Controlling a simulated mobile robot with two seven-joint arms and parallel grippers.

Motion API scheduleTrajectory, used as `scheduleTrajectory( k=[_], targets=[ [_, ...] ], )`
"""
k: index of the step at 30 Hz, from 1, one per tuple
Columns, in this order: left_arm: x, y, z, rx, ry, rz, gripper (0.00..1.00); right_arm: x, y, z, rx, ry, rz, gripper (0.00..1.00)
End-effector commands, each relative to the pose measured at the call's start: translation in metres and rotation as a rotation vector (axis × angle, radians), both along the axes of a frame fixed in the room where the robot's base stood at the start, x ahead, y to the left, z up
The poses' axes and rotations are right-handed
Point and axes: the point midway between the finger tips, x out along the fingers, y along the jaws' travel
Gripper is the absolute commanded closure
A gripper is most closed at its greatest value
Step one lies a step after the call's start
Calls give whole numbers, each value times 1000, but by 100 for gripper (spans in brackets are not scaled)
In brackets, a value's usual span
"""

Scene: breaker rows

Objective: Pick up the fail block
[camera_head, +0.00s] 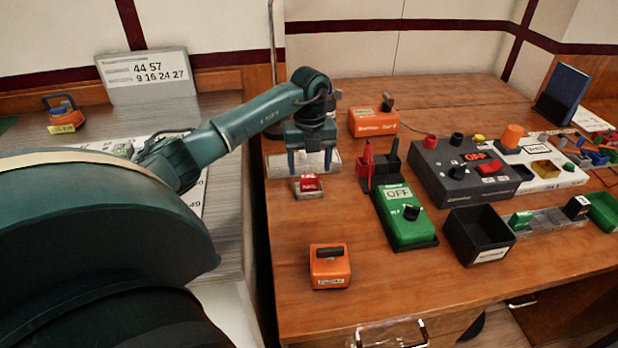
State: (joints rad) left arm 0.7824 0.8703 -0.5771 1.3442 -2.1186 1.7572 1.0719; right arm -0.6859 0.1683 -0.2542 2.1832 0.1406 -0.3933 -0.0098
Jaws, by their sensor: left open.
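A small red block (308,184) with a pale label, which looks like the fail block, sits on a small grey base on the wooden table. The lettering is too small to read surely. My left gripper (311,165) is open and points down, just behind and above the red block in the picture. Its jaws look empty, and I cannot tell the exact gap to the block. A pale flat piece (279,165) shows behind the fingers, partly hidden by them. My right gripper is not in view.
An orange block with a black handle (330,270) stands in front. A green OFF meter (402,220), a dark grey OFF box (435,178) and an open black bin (478,240) stand to the right. An orange box (373,122) is behind. The table's front left is mostly clear.

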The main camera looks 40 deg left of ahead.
Motion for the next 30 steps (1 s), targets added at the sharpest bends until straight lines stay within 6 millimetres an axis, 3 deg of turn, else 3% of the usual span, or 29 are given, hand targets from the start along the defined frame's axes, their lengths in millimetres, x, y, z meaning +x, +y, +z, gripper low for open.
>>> scheduleTrajectory(
  k=[6, 14, 30],
  targets=[
    [-1, 2, -27, -1, 1, 0, 35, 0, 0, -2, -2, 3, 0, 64],
    [0, 2, -29, 0, -1, -1, 35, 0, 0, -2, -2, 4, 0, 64],
    [0, 2, -28, 0, -1, -1, 79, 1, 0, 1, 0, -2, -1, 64]
  ],
)
